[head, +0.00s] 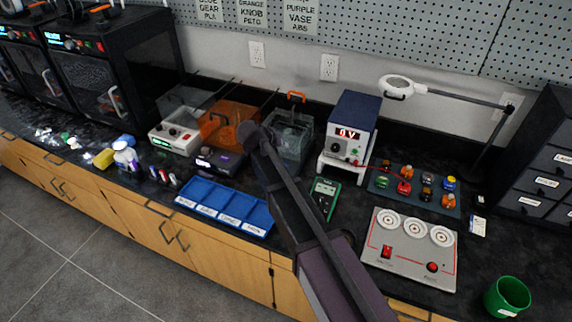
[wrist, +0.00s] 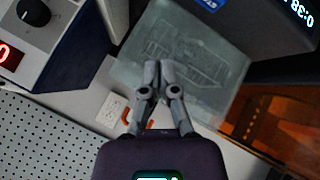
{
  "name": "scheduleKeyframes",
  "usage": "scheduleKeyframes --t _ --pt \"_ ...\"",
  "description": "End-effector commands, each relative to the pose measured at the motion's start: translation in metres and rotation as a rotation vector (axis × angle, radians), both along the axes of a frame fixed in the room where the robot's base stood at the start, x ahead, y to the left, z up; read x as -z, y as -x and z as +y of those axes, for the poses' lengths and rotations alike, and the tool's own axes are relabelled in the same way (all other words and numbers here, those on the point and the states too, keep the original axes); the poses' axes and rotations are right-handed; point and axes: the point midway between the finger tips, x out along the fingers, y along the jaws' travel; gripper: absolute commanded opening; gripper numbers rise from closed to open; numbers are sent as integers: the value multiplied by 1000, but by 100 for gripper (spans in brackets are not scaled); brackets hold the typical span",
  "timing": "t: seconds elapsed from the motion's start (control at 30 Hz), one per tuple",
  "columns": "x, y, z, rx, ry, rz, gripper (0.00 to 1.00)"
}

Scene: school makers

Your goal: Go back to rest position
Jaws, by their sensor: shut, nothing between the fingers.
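My arm (head: 300,220) reaches up from the lower right over the bench in the head view, its far end near the clear tank (head: 292,140). The gripper's fingers cannot be made out in that view. In the wrist view my gripper (wrist: 158,68) has its two grey fingers together, with nothing between them. Behind the fingers is the clear, translucent tank (wrist: 205,55), and its orange handle (wrist: 150,125) shows partly behind them.
A power supply (head: 350,122) stands right of the tank, and an orange tank (head: 228,127) stands left. A blue tray (head: 226,203), green meter (head: 325,196), grey panel (head: 410,262) and green cup (head: 507,296) lie nearer. A lamp (head: 400,85) reaches over the back right.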

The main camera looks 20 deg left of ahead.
Motion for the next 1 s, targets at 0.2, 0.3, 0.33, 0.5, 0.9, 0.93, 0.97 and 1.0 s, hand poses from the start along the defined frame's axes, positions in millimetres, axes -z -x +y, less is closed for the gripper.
scheduleKeyframes --t 0.2,0.3,0.33,0.5,0.9,0.93,0.97,1.0 --pt "0 0 0 0 0 0 0" --pt "0 0 -4 4 0 4 0" --pt "0 0 -6 6 -1 6 0" --pt "2 -1 -35 34 -4 41 0" --pt "13 10 -172 163 -56 227 0" --pt "13 12 -183 173 -62 241 0" --pt "14 14 -193 181 -69 257 0" --pt "15 17 -207 194 -77 276 0"
